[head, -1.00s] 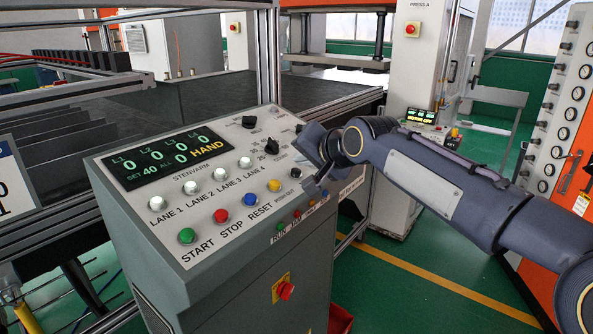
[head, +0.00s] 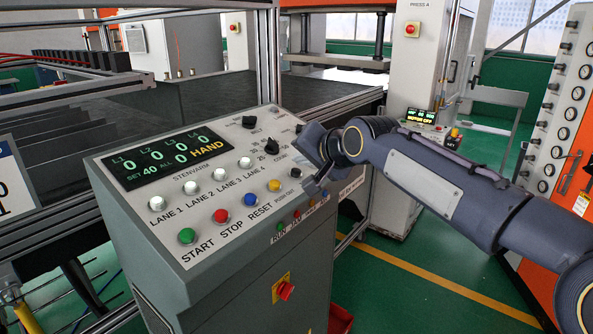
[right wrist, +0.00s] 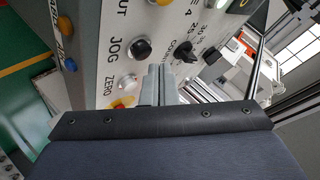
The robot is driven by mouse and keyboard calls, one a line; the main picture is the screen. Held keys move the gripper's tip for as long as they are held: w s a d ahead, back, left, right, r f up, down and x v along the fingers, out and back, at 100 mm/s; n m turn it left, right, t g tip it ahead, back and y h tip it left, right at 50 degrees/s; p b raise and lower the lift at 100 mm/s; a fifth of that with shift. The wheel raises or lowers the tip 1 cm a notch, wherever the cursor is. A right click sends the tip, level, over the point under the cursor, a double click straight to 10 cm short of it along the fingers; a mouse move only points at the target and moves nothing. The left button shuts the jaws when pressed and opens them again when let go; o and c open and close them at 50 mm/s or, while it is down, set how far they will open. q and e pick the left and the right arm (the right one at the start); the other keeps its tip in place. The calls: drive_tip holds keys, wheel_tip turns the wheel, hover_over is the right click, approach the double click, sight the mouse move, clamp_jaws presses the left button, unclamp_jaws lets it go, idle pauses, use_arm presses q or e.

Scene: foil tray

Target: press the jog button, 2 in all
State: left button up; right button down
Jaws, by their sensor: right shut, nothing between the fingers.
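The jog button is a round black button (right wrist: 139,48) beside the printed word JOG in the right wrist view. In the head view it is a small black button (head: 296,172) at the right end of the panel's button row, close to my right gripper. My right gripper (right wrist: 160,72) is shut and empty. Its fingertips are just beside the jog button in the right wrist view; I cannot tell how high they are above the panel. In the head view the gripper (head: 312,186) is partly hidden by its own wrist. My left gripper is not in view.
The grey console (head: 230,250) has a display (head: 168,160) reading zeros, SET 40 and HAND. A yellow push-out button (head: 274,185) and a white zero button (right wrist: 127,82) flank the jog button. A black selector knob (right wrist: 184,52) stands nearby.

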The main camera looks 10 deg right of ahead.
drive_tip(key=shift+f, duration=0.1)
drive_tip(key=shift+w+a+f+b, duration=0.1)
drive_tip(key=shift+f+b, duration=0.2)
drive_tip(key=shift+w+a+f+b, duration=0.1)
drive_tip(key=shift+f+b, duration=0.2)
drive_tip(key=shift+f, duration=0.2)
idle(0.7)
drive_tip(key=shift+r, duration=0.1)
drive_tip(key=shift+s+r+p, duration=0.2)
drive_tip(key=shift+r+p, duration=0.4)
drive_tip(key=shift+r, duration=0.2)
drive_tip(key=r+p, duration=0.2)
drive_tip(key=r, duration=0.1)
drive_tip(key=s+d+r+p, duration=0.1)
drive_tip(key=shift+s+d+r+p, duration=0.1)
drive_tip(key=shift+r+p, duration=0.2)
drive_tip(key=shift+r, duration=0.1)
idle(2.4)
